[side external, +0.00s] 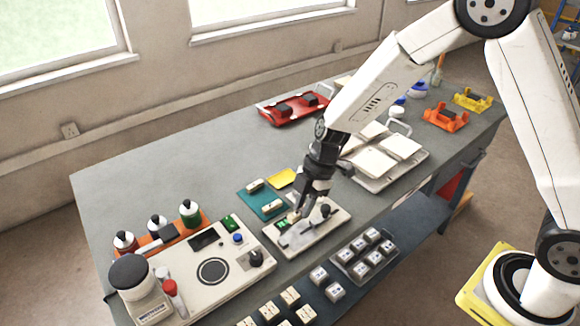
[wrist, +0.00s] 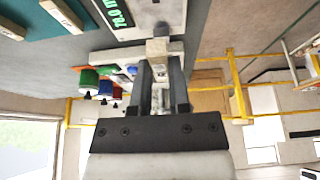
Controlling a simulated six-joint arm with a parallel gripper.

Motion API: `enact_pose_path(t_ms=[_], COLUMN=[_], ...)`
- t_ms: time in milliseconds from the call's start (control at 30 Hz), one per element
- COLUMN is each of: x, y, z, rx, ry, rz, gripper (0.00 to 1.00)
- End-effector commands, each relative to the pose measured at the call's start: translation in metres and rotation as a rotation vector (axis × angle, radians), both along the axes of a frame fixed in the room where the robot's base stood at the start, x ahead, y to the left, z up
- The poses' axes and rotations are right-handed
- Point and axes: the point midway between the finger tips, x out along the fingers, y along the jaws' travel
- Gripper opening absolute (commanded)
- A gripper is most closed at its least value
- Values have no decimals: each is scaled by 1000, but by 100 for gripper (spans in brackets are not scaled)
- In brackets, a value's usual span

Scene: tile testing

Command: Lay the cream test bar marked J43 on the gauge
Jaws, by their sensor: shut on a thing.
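My gripper (side external: 299,208) points down over the gauge (side external: 328,226), a pale plate with a green display and dark parts. My jaws are shut on a small cream bar (side external: 292,217), whose marking I cannot read. In the wrist view my gripper (wrist: 159,64) holds the cream bar (wrist: 157,49) between its fingertips, in front of the gauge (wrist: 140,14) with its lit green digits. The bar is at or just above the gauge; I cannot tell whether they touch. Two other cream bars (side external: 255,185) lie on a teal mat (side external: 247,201), also in the wrist view (wrist: 22,52).
A pale instrument (side external: 190,282) with a round dial is left of the gauge, with bottles (side external: 189,214) behind. Marked blocks (side external: 368,253) stand in front. A tray of pale tiles (side external: 374,160) and a red tray (side external: 292,107) are behind. Clear bench (side external: 150,160) lies at the back left.

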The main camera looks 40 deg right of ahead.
Motion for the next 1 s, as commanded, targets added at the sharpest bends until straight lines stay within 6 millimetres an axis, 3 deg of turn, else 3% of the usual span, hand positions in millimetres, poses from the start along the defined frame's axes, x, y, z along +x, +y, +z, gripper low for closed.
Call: enact_pose_path(t_ms=[1000], x=[0], y=[0], z=[-61], rx=[0], ry=[0], rz=[0], gripper=[0])
